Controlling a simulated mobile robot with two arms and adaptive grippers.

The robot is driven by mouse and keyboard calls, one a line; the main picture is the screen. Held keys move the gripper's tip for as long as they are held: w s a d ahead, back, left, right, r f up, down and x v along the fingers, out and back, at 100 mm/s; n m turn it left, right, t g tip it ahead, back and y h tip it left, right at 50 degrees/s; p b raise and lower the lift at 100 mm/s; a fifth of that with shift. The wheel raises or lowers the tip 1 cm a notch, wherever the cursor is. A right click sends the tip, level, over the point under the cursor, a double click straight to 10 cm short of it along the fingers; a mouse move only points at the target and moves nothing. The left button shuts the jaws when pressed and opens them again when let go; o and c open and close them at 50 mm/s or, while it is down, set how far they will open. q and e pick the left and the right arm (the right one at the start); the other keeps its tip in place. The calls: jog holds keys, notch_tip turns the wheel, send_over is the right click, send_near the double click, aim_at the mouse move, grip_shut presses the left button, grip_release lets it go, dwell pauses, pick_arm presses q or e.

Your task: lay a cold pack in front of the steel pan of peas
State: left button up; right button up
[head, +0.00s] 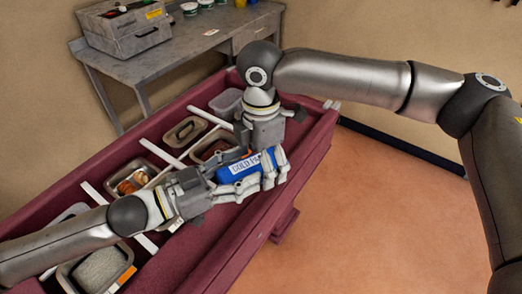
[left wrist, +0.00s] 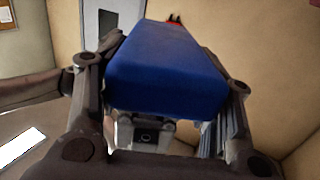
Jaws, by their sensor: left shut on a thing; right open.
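The cold pack (head: 246,166) is a blue block with a white label, held above the maroon trough. My left gripper (head: 236,188) is shut on it, coming from the left. The pack fills the middle of the left wrist view (left wrist: 165,72), between the fingers. My right gripper (head: 277,163) is open, pointing down at the pack's right end; I cannot tell whether it touches the pack. I cannot make out peas in any pan; part of the trough is hidden behind my grippers and arms.
The maroon trough (head: 225,262) holds several steel pans, including one with orange food (head: 128,183) and one with grey contents (head: 102,268). White dividers (head: 161,154) cross it. A clear tub (head: 227,101) sits at its far end. A steel table (head: 150,62) stands behind.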

pick_arm(q)
jog(key=shift+r, duration=0.1)
pick_arm(e)
jog(key=c, duration=1.2)
pick_arm(q)
jog(key=o, duration=0.8)
pick_arm(e)
jog(key=shift+c, duration=0.8)
pick_arm(q)
jog(key=o, duration=0.6)
jog(key=shift+c, duration=0.2)
jog(key=shift+a, duration=0.1)
